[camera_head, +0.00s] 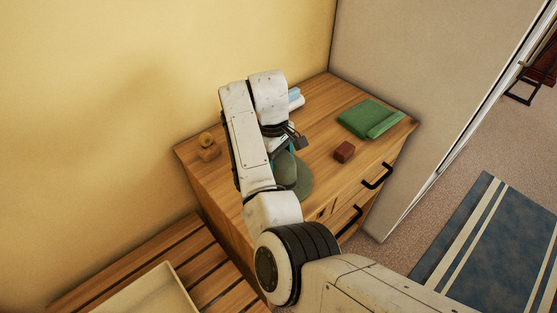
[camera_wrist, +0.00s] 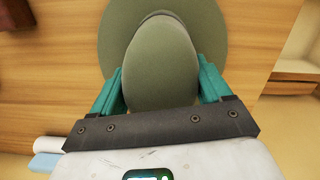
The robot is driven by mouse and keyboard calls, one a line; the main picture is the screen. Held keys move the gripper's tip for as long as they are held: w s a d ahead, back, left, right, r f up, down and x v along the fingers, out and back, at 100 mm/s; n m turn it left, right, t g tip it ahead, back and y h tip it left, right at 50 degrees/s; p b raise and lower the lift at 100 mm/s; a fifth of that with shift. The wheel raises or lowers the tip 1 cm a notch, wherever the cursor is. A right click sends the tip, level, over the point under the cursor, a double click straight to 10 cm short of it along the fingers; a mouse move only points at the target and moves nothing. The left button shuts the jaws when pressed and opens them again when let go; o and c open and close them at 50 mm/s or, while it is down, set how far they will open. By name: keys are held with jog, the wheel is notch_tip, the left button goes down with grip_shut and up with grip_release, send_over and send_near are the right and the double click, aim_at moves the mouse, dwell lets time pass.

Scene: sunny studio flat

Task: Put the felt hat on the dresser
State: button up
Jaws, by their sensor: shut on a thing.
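The felt hat (camera_head: 301,178) is grey-green with a round crown and a wide brim. In the head view it is over the front part of the wooden dresser (camera_head: 323,178), partly hidden by my arm. My gripper (camera_head: 279,150) is above it. In the wrist view the teal fingers of my gripper (camera_wrist: 160,85) are on both sides of the crown of the hat (camera_wrist: 161,62), shut on it. The brim spreads beyond the fingers. I cannot tell whether the brim touches the dresser top (camera_wrist: 60,70).
On the dresser are a green folded cloth (camera_head: 370,118), a reddish-brown block (camera_head: 344,151), a small wooden item (camera_head: 208,147) and pale blue and white rolls (camera_head: 295,99). A slatted bench (camera_head: 205,270) with a cream tray (camera_head: 150,292) stands at the lower left.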

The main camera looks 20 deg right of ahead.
jog(key=o, duration=1)
jog(key=shift+f, duration=0.15)
jog(key=shift+o, duration=0.2)
jog(key=r, duration=0.4)
jog(key=w+r+p, duration=0.1)
jog(key=r, duration=0.3)
jog(key=r+p, duration=0.1)
jog(key=r, duration=0.3)
jog(key=shift+w+a+r, duration=0.1)
jog(key=shift+w+a, duration=0.05)
jog(key=shift+a, duration=0.2)
